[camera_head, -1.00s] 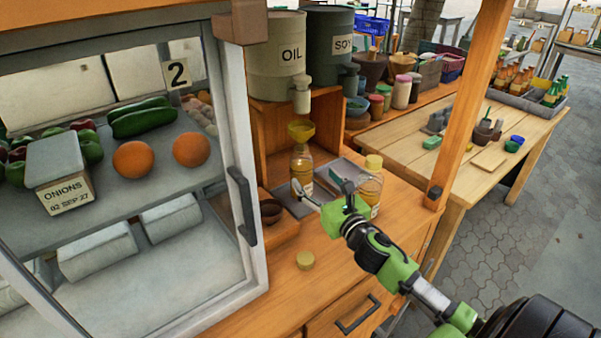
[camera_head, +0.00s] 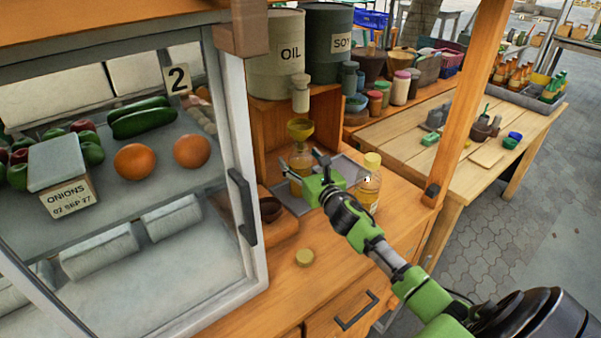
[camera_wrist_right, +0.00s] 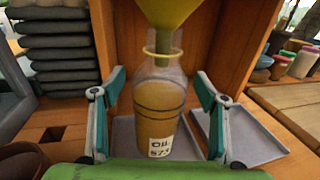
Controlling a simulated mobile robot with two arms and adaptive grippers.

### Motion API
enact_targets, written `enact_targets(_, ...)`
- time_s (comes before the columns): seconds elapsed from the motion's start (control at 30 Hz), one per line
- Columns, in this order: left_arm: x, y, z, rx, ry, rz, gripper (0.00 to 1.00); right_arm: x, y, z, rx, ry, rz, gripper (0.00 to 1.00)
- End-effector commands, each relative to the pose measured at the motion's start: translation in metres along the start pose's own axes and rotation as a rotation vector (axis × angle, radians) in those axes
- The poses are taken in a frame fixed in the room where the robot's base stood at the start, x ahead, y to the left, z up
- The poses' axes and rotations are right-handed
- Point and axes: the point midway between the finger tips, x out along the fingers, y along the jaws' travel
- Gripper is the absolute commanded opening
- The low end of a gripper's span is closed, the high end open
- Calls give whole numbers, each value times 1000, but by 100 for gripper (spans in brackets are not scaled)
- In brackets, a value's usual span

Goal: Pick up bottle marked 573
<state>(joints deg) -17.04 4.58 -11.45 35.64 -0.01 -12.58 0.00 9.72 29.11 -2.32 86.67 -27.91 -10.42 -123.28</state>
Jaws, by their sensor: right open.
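A clear bottle of golden oil (camera_wrist_right: 160,105) fills the middle of the right wrist view. Its white label reads "OIL" above a number that looks like 573. A yellow funnel (camera_wrist_right: 180,12) sits in its neck. The bottle also shows in the head view (camera_head: 300,166), below the oil drum's spout. My right gripper (camera_wrist_right: 160,85) is open, with one finger at each side of the bottle and gaps between. In the head view the right gripper (camera_head: 302,162) partly covers the bottle's lower part. My left gripper is not in view.
A second bottle with a yellow cap (camera_head: 369,185) stands just right of my right gripper. A small dark bowl (camera_head: 270,209) is to the left. Wooden walls enclose the oil bottle's bay.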

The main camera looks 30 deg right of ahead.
Motion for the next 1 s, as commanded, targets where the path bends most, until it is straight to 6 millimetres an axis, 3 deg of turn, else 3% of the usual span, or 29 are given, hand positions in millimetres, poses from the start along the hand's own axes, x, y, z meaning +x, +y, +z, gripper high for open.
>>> enact_targets(0.07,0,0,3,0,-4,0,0,0,0,0,0,0,0,67)
enact_targets(0.1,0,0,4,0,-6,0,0,0,0,0,0,0,0,62)
enact_targets(0.27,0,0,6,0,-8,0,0,0,0,0,0,0,0,20)
enact_targets(0.3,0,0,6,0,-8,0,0,0,0,0,0,0,0,18)
enact_targets(0.67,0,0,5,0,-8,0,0,0,0,5,-2,-3,1,17)
enact_targets(1.0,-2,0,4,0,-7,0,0,0,0,33,-5,-6,2,17)
